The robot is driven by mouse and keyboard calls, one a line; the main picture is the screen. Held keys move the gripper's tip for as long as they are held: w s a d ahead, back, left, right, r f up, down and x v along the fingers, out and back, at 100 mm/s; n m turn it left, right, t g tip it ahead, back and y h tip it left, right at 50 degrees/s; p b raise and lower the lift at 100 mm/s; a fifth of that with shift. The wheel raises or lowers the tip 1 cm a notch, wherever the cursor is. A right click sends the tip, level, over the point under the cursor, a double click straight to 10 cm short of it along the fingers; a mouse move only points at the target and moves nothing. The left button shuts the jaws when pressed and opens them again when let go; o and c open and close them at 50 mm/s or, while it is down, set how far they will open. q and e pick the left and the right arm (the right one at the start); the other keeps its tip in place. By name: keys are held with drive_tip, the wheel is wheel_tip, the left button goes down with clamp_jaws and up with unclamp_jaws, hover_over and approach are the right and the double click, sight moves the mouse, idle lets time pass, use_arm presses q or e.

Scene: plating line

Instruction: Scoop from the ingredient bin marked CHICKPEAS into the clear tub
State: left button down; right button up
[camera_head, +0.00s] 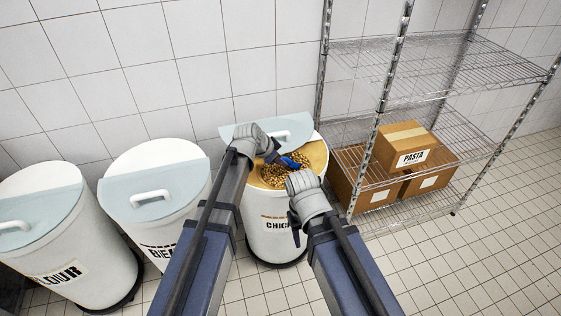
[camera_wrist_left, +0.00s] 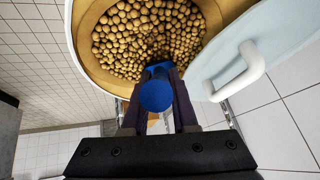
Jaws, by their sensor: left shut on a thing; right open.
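The chickpea bin (camera_head: 277,240) is a white round bin whose partly covered label begins "CHICK". Its pale blue lid (camera_head: 266,129) with a white handle sits at the back, and the front is open. Chickpeas (camera_head: 278,174) lie inside and fill much of the left wrist view (camera_wrist_left: 150,38). My left gripper (camera_head: 276,157) is over the opening, shut on a blue scoop (camera_head: 293,161). In the left wrist view the scoop's blue handle (camera_wrist_left: 157,92) is between the fingers; its bowl is hidden. My right gripper (camera_head: 294,222) is open at the bin's front right. I see no clear tub.
A flour bin (camera_head: 100,262) and a bin with a partly hidden label (camera_head: 176,230) stand to the left, lids on. A wire rack (camera_head: 431,112) on the right holds cardboard boxes, one marked PASTA (camera_head: 403,142). The tiled floor at front right is clear.

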use_arm(q)
drive_tip(key=shift+s+a+t+h+b, duration=0.6)
drive_tip(key=shift+s+t+h+b, duration=0.15)
drive_tip(key=shift+b, duration=0.4)
drive_tip(key=shift+s+a+r+t+h+b, duration=0.55)
drive_tip(key=shift+s+a+r+t+h, duration=0.15)
drive_tip(key=shift+a, duration=0.2)
drive_tip(key=b, duration=0.1)
drive_tip(key=s+a+t+h+b, duration=0.1)
drive_tip(key=b, duration=0.1)
drive_tip(key=shift+s+a+f, duration=0.15)
drive_tip(key=shift+s+a, duration=0.05)
drive_tip(key=shift+a, duration=0.05)
drive_tip(key=shift+r, duration=0.4)
drive_tip(key=shift+s+a+r+t+h+p, duration=0.2)
drive_tip(key=shift+r+h+p, duration=0.1)
drive_tip(key=shift+r, duration=0.4)
drive_tip(key=shift+s+a+r+t+h+p, duration=0.15)
drive_tip(key=shift+r+h+p, duration=0.1)
drive_tip(key=shift+r, duration=0.4)
drive_tip(key=shift+w, duration=0.1)
